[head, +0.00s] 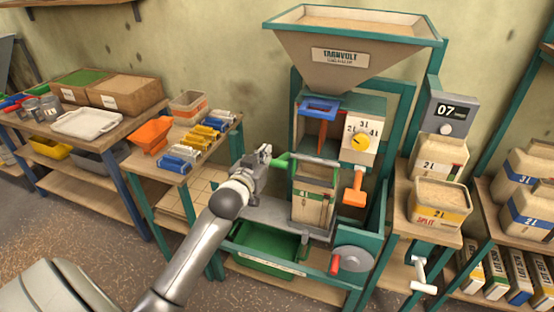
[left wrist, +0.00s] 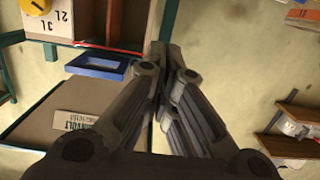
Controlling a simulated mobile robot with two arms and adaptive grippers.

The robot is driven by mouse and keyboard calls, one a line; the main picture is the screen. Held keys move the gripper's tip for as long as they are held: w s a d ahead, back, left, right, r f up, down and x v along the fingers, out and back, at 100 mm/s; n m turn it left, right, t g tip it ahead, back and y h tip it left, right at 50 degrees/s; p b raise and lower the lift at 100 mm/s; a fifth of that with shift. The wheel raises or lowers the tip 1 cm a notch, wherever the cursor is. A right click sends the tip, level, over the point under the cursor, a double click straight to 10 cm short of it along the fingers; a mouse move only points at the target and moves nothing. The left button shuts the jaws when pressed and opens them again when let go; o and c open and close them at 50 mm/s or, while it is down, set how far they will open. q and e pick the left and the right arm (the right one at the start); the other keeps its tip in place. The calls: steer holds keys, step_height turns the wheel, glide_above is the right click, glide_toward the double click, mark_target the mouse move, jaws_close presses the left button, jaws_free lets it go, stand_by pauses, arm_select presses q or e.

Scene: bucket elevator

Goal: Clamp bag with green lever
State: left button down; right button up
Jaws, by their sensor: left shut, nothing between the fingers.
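In the head view, the bag (head: 313,203), beige with a green band and a label, stands upright under the spout of the filling machine. The green lever (head: 282,161) sits at the bag's upper left, its thick end pointing left. My left gripper (head: 264,153) is shut and empty, with its tips close to the left end of the lever. I cannot tell whether they touch. In the left wrist view the closed fingers (left wrist: 168,62) show, but the green lever and bag do not. My right gripper is not in view.
A hopper (head: 352,55) stands above, with a blue frame (head: 319,107) and dial panel (head: 361,137) below. An orange handle (head: 354,190) is right of the bag, a green bin (head: 268,250) below. A side table (head: 170,178) with an orange scoop (head: 151,134) is left.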

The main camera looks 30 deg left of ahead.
mark_target(275, 161)
arm_select(q)
steer(key=p+x, duration=0.2)
steer(key=x, duration=0.8)
steer(key=shift+w+a+f, duration=0.1)
steer(key=shift+w+f, duration=0.05)
steer(key=shift+w, duration=0.1)
steer(key=shift+s+f+p, duration=0.2)
steer(key=shift+s+f, duration=0.15)
steer(key=shift+f, duration=0.25)
steer(key=shift+s+f+p, duration=0.15)
steer(key=shift+s+f, duration=0.15)
steer(key=shift+f, duration=0.35)
steer(key=shift+s+d+f, duration=0.3)
steer(key=shift+s+f, duration=0.1)
steer(key=shift+f, duration=0.15)
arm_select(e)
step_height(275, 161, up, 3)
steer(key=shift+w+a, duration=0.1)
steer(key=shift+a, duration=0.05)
arm_select(q)
steer(key=shift+f, duration=0.1)
